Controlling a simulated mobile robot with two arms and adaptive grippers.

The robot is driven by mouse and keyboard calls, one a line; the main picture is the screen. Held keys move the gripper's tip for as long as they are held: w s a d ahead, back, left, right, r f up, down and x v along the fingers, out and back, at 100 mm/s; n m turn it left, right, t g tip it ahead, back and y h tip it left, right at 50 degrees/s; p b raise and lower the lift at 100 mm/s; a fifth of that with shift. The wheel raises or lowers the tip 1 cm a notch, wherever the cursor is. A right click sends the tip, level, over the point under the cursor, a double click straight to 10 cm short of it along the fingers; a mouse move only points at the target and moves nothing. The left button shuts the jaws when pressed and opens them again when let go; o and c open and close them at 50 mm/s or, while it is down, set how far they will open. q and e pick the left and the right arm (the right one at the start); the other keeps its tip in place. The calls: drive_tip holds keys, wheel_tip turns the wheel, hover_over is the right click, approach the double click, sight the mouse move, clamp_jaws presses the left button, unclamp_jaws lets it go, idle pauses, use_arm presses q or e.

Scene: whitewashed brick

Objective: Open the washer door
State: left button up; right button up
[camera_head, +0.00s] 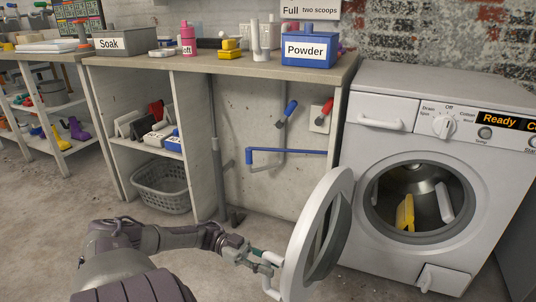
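The white washer (440,110) stands at the right with its front facing me and "Ready" on its display. Its round door (338,215) is swung wide open to the left, seen nearly edge-on. The drum (418,197) is exposed, with a yellow thing and a white thing inside. My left gripper (268,262) is at the outer left side of the door, beside the white door handle (271,284). The fingers are small and partly overlap the handle and door edge, so I cannot tell whether they grip it. My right gripper is not in view.
A counter (240,66) left of the washer holds a blue "Powder" box (308,51), a "Soak" box (125,42) and a pink bottle (188,38). A grey basket (161,186) sits in its lower shelf. The floor in front of the washer is clear.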

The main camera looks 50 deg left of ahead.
use_arm(q)
drive_tip(key=o, duration=0.5)
drive_tip(key=shift+c, duration=0.2)
drive_tip(key=v, duration=0.7)
drive_tip(key=shift+s+a, duration=0.2)
drive_tip(key=shift+a, duration=0.05)
